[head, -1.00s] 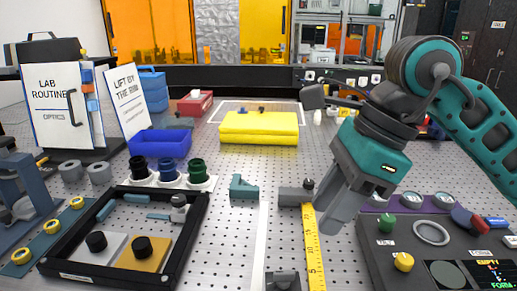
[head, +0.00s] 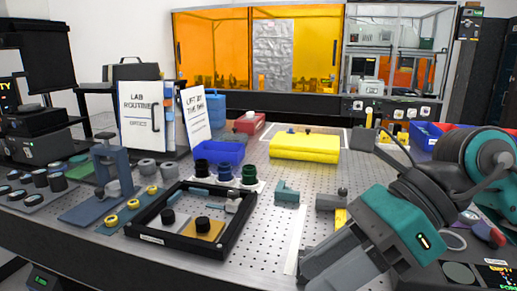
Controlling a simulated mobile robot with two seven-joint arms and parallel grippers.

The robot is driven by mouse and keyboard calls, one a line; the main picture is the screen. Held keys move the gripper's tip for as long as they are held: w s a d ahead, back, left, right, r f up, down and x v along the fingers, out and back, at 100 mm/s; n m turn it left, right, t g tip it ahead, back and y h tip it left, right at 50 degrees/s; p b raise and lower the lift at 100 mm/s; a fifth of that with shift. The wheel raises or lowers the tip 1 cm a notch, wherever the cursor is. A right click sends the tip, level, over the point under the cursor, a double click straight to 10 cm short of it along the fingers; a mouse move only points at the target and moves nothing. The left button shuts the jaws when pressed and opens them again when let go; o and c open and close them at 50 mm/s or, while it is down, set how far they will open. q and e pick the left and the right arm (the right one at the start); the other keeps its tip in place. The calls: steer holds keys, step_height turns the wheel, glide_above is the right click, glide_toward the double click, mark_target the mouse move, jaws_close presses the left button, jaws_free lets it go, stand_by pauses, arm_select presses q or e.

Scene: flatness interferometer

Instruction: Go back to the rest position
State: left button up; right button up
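My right gripper (head: 325,272) is at the lower right of the head view, low over the front part of the perforated optical table (head: 262,220). Its arm comes in from the right edge. The grey fingers point down and left. I see nothing held, but the angle hides whether the fingers are apart. My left gripper is not in view.
A black frame tray (head: 238,243) with two knobbed plates lies left of the gripper. A teal block (head: 287,191) and a yellow cloth (head: 304,147) lie behind. A control panel (head: 463,272) is partly hidden at right.

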steer(key=s+a+r+m+g+y, duration=0.25)
steer(key=a+r+y, duration=0.25)
steer(key=r+y, duration=0.3)
steer(key=w+d+r+m+t+y, duration=0.15)
steer(key=w+m+t, duration=0.25)
steer(key=m+t, duration=0.5)
steer(key=w+d+r+m+t+y, duration=0.1)
steer(key=w+d+m+t+y, duration=0.25)
steer(key=m+t, duration=0.5)
steer(key=w+d+f+m+t+h, duration=0.25)
steer(key=d+f+m+h, duration=0.35)
steer(key=f+m+h, duration=0.6)
steer(key=w+d+f+m+t+h, duration=0.2)
steer(key=w+d+f+m+h, duration=0.3)
steer(key=f+m+h, duration=0.6)
steer(key=s+d+f+m+g, duration=0.2)
steer(key=s+f+m+g, duration=0.5)
steer(key=s+f+g, duration=1)
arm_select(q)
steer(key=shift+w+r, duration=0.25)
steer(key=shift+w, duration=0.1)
arm_select(e)
step_height(320, 180, down, 10)
steer(key=w+a+t+y, duration=0.2)
steer(key=t, duration=0.8)
steer(key=shift+w+a, duration=0.3)
steer(key=shift+w, duration=0.05)
